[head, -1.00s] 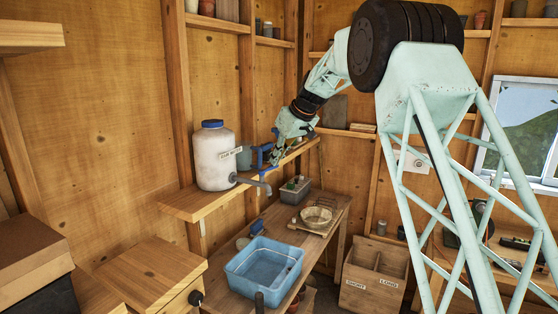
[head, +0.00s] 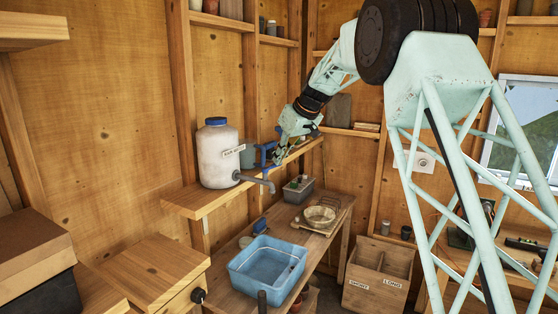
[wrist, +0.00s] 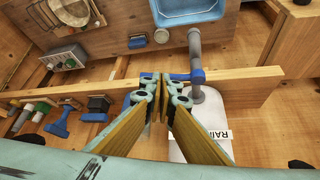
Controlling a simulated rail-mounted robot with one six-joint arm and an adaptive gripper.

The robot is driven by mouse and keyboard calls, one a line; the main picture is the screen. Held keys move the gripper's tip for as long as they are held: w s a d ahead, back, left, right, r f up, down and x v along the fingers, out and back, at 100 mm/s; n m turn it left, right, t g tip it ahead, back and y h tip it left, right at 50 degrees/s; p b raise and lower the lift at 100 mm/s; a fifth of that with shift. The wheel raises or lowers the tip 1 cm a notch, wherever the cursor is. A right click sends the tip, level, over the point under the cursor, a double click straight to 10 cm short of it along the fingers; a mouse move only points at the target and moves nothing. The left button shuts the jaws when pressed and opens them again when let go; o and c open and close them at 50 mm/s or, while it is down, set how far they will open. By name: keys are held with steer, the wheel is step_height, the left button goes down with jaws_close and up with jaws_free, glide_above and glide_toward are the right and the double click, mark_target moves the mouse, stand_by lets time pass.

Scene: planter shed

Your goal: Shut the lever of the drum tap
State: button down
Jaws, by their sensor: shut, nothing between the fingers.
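The drum (head: 217,158) is white with a blue cap and stands on a wooden shelf. Its grey tap (head: 260,181) juts out from the drum's low side; in the wrist view the tap (wrist: 195,45) runs up toward the blue basin. The blue lever (wrist: 186,76) sits on the tap and points left, crosswise to the pipe. My gripper (wrist: 160,77) is shut and empty, its fingertips just left of the lever's free end. I cannot tell whether they touch. In the head view my gripper (head: 275,160) is beside the tap, partly hiding the lever.
The shelf (head: 190,205) runs along the wall under the drum. Blue-handled tools (wrist: 60,122) hang along it, left of my gripper. Below, the bench carries a blue basin (head: 266,283), a sieve (head: 320,215) and a grey box (head: 297,191). Air above the basin is free.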

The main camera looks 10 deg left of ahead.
steer(key=shift+s+r, duration=0.1)
steer(key=shift+r, duration=0.05)
stand_by(0.4)
steer(key=w+d+v, duration=0.1)
steer(key=v, duration=1.2)
steer(key=shift+w+d+r+p, duration=0.15)
steer(key=shift+d+r+p, duration=0.05)
steer(key=shift+r+p, duration=0.15)
